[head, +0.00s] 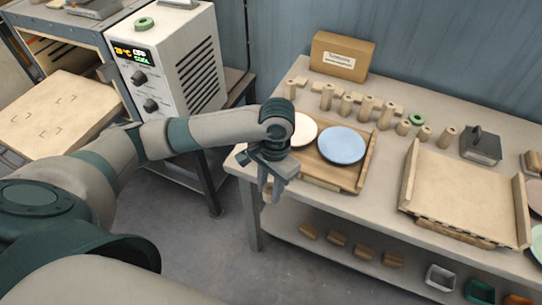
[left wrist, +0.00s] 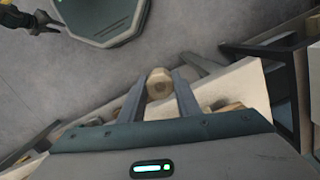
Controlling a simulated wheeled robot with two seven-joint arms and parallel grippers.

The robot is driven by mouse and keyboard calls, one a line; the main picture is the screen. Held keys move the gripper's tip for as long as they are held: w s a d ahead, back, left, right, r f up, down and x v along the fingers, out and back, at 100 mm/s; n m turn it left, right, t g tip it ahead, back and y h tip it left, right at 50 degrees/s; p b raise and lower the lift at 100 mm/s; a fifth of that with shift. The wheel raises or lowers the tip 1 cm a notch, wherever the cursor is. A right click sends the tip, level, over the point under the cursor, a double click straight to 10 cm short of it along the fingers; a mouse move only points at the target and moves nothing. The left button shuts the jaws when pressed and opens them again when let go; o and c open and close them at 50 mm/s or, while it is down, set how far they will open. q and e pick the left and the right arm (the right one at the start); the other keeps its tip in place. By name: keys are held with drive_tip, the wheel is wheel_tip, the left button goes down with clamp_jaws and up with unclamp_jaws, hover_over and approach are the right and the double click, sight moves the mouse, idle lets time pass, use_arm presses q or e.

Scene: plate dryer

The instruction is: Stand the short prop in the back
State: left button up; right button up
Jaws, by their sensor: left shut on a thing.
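My left gripper (head: 272,180) is over the near left corner of the table, by the wooden tray with plates. In the left wrist view its two fingers (left wrist: 159,95) are shut on a wooden prop (left wrist: 159,84), seen end-on as a round face. The prop's length is hidden there, and it can hardly be made out in the head view. Several upright wooden props (head: 365,108) of differing heights stand along the back of the table. What looks like my right gripper (left wrist: 35,20) shows small at the top left of the left wrist view.
The wooden tray (head: 352,182) holds a white plate (head: 302,130) and a blue plate (head: 341,146). An empty wooden tray (head: 463,195) lies at right. A cardboard box (head: 341,56) stands behind. A control unit (head: 175,60) stands left, by an open cabinet. A low shelf (head: 345,247) holds blocks.

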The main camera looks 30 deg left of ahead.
use_arm(q)
drive_tip(key=s+f+n, duration=0.1)
drive_tip(key=s+d+f+n+b, duration=0.1)
drive_tip(key=s+n, duration=0.1)
drive_tip(key=shift+s+d+f, duration=0.15)
drive_tip(key=shift+s+f, duration=0.05)
drive_tip(key=shift+f, duration=0.2)
